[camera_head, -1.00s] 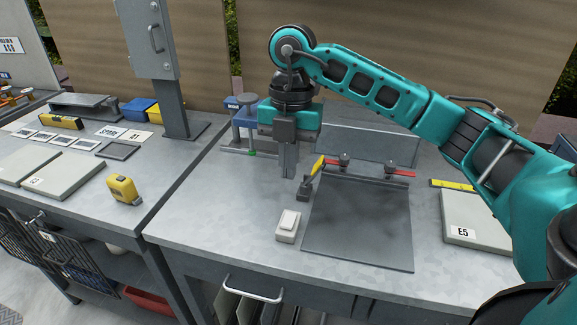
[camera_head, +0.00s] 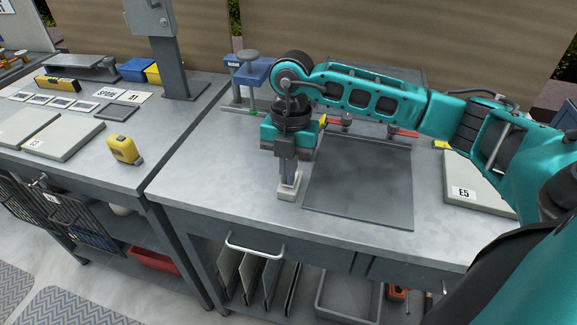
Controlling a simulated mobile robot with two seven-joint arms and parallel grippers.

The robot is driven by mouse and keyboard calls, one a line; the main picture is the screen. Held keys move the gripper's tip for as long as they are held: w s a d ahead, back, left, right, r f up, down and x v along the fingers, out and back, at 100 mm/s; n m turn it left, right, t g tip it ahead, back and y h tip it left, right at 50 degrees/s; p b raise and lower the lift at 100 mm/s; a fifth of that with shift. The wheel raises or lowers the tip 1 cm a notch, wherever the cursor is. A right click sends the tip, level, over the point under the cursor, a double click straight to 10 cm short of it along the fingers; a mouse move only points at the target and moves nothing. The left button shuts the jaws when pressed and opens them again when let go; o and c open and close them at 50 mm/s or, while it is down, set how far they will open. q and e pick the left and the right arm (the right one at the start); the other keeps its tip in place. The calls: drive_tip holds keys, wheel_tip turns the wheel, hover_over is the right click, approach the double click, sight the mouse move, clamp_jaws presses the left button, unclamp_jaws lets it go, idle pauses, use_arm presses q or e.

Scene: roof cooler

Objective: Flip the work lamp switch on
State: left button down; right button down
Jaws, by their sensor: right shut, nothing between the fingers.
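No lit work lamp can be made out. My left gripper is not in view.
A yellow tape measure (camera_head: 125,150) sits on the left bench (camera_head: 165,148). Worktop left of the switch box is clear.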

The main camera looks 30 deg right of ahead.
drive_tip(key=shift+s+a+f, duration=0.1)
drive_tip(key=shift+f, duration=0.15)
drive_tip(key=shift+w+d+r, duration=0.2)
drive_tip(key=shift+w+d, duration=0.35)
drive_tip(key=shift+d, duration=0.15)
drive_tip(key=shift+r, duration=0.15)
